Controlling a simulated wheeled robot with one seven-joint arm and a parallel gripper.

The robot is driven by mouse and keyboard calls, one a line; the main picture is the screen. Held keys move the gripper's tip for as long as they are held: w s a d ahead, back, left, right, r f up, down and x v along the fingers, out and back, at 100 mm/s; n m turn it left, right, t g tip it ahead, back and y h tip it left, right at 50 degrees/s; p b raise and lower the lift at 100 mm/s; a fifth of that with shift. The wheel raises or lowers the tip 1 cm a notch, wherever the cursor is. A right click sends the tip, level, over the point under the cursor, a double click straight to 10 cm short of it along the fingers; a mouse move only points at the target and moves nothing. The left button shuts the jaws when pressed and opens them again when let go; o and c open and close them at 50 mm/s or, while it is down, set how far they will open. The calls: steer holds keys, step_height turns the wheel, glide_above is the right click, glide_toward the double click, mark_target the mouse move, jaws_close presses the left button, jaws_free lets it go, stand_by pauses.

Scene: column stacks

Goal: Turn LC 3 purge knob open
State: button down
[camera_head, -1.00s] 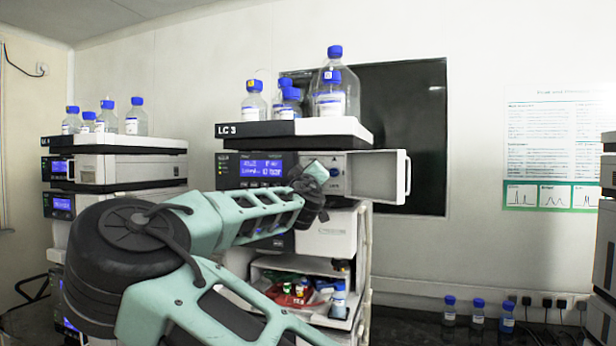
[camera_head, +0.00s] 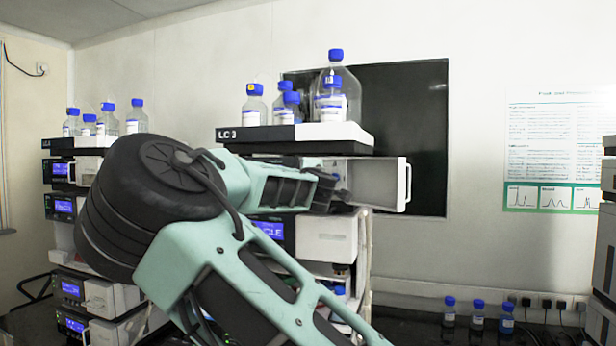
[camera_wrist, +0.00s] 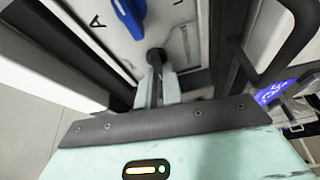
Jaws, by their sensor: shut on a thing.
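The LC 3 stack (camera_head: 260,133) stands in the middle of the head view, with its label on the top tray. In the wrist view my gripper (camera_wrist: 158,72) is at the white pump panel (camera_wrist: 180,45), its two fingers closed around a small dark round knob (camera_wrist: 156,55). A blue lever-like part (camera_wrist: 128,14) lies on the panel just beyond it, near a printed letter A. In the head view my arm covers much of the module, and the knob and fingertips are hard to make out.
An open door (camera_head: 404,185) sticks out to the right of the module, close to my gripper. Blue-capped bottles (camera_head: 335,90) stand on the tray above. Another instrument stack (camera_head: 75,143) is at the left.

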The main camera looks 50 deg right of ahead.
stand_by(0.3)
steer(key=c, duration=1.5)
jaws_free()
steer(key=shift+d, duration=0.1)
steer(key=shift+c, duration=0.2)
steer(key=r+p+v, duration=0.1)
steer(key=p+v, duration=0.2)
steer(key=v, duration=1.4)
steer(key=shift+f+p, duration=0.3)
steer(key=shift+s, duration=0.15)
